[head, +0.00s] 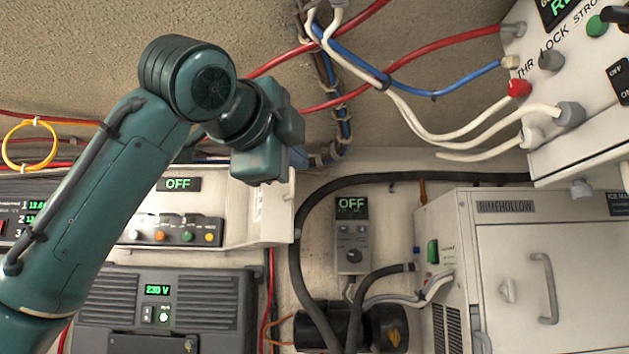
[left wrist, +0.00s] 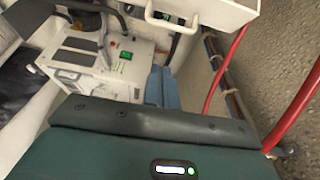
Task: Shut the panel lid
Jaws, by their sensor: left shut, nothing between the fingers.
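My left arm comes in from the left in the head view, and its gripper (head: 275,155) is in front of the right end of a white instrument panel (head: 240,228). In the left wrist view the blue-grey fingers (left wrist: 162,88) are together and empty. The panel has a green OFF display and a row of coloured buttons; my arm hides part of it. I cannot tell for certain which part is the panel lid. A white part with a handle (left wrist: 205,12) shows at the top of the left wrist view. My right gripper is not in view.
A white control box (head: 575,130) with cables hangs at upper right. A white cabinet (head: 530,270) with a handle stands at lower right. A dark 230 V unit (head: 205,300) is below the panel. Red, blue and white cables cross the upper wall; a thick black hose curves centrally.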

